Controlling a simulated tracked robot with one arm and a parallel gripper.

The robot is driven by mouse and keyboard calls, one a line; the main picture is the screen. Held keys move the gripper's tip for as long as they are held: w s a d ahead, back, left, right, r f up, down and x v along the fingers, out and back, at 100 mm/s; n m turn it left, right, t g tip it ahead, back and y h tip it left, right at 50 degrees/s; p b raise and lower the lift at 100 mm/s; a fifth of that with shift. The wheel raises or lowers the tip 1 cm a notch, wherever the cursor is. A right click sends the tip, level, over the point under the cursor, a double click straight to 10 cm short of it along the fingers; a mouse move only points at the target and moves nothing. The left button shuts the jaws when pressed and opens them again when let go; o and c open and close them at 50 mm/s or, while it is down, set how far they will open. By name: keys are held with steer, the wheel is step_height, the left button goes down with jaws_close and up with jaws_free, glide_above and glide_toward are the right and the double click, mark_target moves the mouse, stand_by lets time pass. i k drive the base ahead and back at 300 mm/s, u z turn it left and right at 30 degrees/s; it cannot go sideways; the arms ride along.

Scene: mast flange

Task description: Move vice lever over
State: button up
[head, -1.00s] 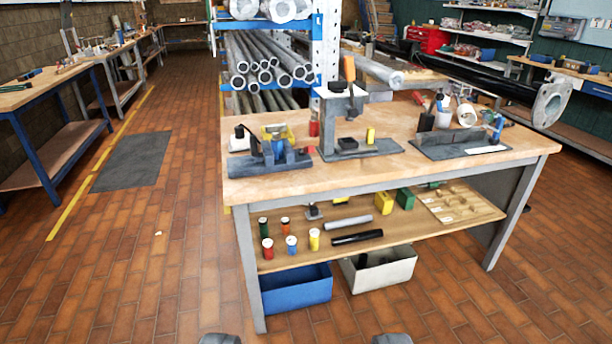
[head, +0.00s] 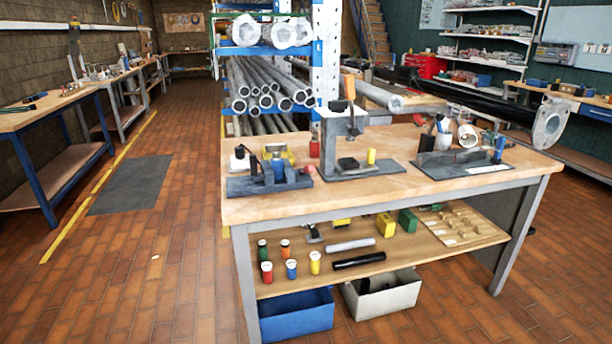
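A vice-like fixture (head: 268,183) with a grey base and a blue part stands at the left end of the wooden workbench (head: 400,183). A short black lever or handle (head: 252,161) shows at its back left, small and hard to make out. Next to it, a grey upright press-like tool (head: 342,125) with an orange-brown handle (head: 348,87) stands on a dark plate. I cannot tell for certain which of these is the vice lever. My gripper is out of view, and nothing is seen touching the bench.
A dark holder plate (head: 463,163) sits at the bench's right. A flanged black mast (head: 549,122) reaches in beyond it. A pipe rack (head: 265,85) stands behind. The lower shelf holds jars and tubes, above a blue bin (head: 295,318).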

mark_target(309, 168)
steer(key=k, duration=1.3)
steer(key=z, duration=0.45)
steer(key=i, duration=0.85)
steer(key=z, duration=0.4)
steer(key=i, duration=1.55)
steer(key=u, duration=0.9)
steer(key=i, duration=0.6)
steer(key=u, duration=0.35)
steer(key=k, duration=0.9)
steer(key=u, duration=0.15)
steer(key=i, duration=0.3)
